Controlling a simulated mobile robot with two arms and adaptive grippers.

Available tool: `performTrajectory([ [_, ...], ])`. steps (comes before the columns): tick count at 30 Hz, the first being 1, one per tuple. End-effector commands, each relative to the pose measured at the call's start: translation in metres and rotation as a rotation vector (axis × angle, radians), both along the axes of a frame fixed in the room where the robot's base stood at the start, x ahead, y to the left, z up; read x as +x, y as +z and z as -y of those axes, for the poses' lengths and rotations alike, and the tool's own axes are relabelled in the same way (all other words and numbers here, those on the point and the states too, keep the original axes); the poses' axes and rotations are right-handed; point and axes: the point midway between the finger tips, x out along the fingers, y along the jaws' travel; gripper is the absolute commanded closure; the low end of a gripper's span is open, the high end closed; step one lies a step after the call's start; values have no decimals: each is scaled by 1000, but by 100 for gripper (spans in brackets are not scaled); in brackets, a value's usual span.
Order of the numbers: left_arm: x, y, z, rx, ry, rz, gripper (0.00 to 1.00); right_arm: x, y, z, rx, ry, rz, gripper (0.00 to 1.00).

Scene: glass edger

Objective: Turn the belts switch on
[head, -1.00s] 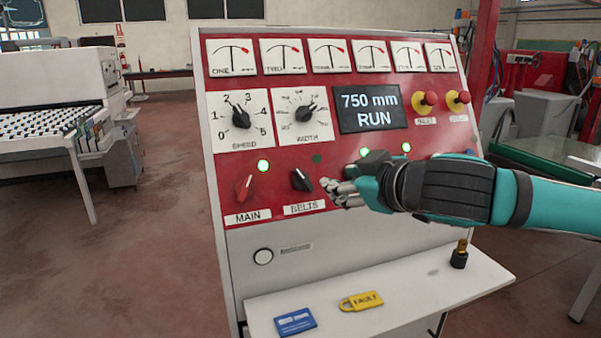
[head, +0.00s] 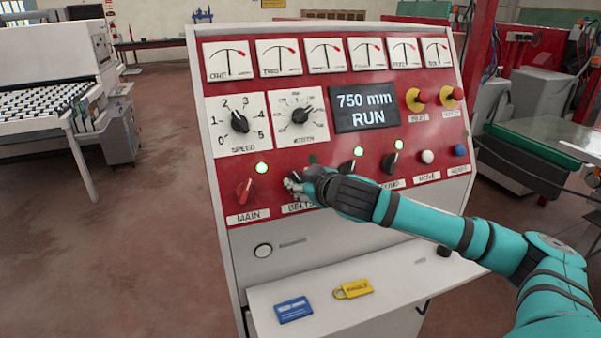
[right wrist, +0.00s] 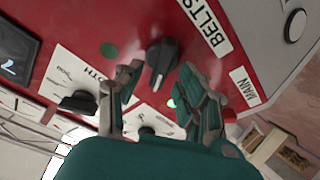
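The belts switch is a black rotary knob (right wrist: 161,60) on the red panel, beside the BELTS label (right wrist: 204,22) in the right wrist view. In the head view my right gripper (head: 294,185) mostly covers this knob. The small lamp (right wrist: 109,51) above the knob is dark green and unlit. My right gripper (right wrist: 160,82) is open, with one finger on each side of the knob in the wrist view. Gaps show between fingers and knob; I cannot tell how deep the fingertips reach. My left gripper is not in view.
The red MAIN switch (head: 244,191) with its lit green lamp (head: 262,168) is left of the belts switch. Two other black switches (head: 390,163) with lit lamps are to the right. A shelf below holds a blue card (head: 293,310) and a yellow FAULT tag (head: 353,289).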

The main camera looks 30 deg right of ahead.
Motion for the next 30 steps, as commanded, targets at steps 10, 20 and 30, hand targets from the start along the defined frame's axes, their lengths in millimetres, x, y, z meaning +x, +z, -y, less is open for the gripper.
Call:
performTrajectory([
  [10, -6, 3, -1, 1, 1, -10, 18, 11, -4, 1, -1, 1, 1, 62],
  [20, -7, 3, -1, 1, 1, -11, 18, 11, -4, 1, -1, 0, 0, 92],
  [30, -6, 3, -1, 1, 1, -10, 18, 11, -5, 1, 4, -3, 1, 100],
])
